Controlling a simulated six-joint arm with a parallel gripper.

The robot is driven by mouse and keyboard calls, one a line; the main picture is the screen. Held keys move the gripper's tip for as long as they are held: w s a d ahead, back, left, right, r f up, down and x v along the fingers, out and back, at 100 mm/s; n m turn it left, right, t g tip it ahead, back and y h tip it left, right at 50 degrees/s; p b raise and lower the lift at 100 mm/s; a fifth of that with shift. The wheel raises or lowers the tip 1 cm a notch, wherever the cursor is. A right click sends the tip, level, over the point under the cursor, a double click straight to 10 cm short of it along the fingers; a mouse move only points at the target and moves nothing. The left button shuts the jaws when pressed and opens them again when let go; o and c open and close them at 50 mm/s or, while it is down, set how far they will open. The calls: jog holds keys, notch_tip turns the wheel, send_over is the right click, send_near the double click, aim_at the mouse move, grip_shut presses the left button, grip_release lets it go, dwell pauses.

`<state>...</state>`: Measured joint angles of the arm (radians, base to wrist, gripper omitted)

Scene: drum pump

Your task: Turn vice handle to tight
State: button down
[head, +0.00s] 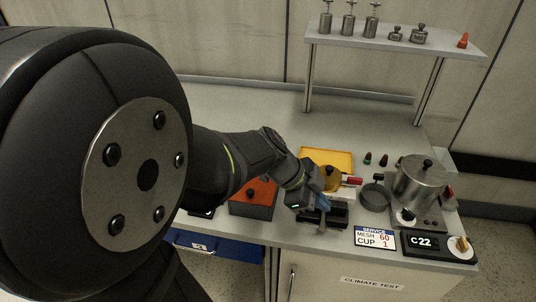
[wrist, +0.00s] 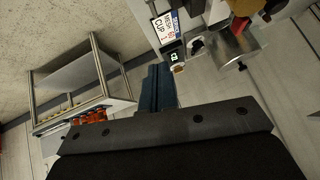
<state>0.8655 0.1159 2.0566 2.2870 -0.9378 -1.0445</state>
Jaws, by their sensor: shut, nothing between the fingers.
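The vice appears to be the dark block (head: 338,212) near the front edge of the bench in the head view, with a grey bar (head: 322,228) at its front that looks like its handle. My gripper (head: 324,203), with blue fingers, is over the left part of the vice and hides some of it. I cannot tell whether the fingers touch it. In the wrist view, the gripper's blue fingers (wrist: 158,90) are shut together with nothing between them. The vice cannot be made out in the wrist view.
A red-topped box (head: 253,194) stands left of the gripper and a yellow tray (head: 330,155) behind it. To the right are a dark pan (head: 375,197), a steel pot (head: 420,182), a service sign (head: 376,238) and a display (head: 424,242). A raised shelf (head: 395,42) stands behind.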

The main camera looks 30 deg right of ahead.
send_near(342, 232)
jog(key=s+d, duration=0.3)
jog(key=f, duration=0.3)
jog(key=shift+w+d, duration=0.15)
jog(key=shift+w, duration=0.25)
jog(key=shift+w+f, duration=0.2)
jog(key=shift+f, duration=0.4)
jog(key=shift+s+d+f, duration=0.3)
jog(key=shift+d+f, duration=0.05)
jog(key=shift+f, duration=0.15)
jog(key=shift+s+d+f, duration=0.1)
jog(key=shift+f, duration=0.3)
dwell(0.7)
dwell(1.2)
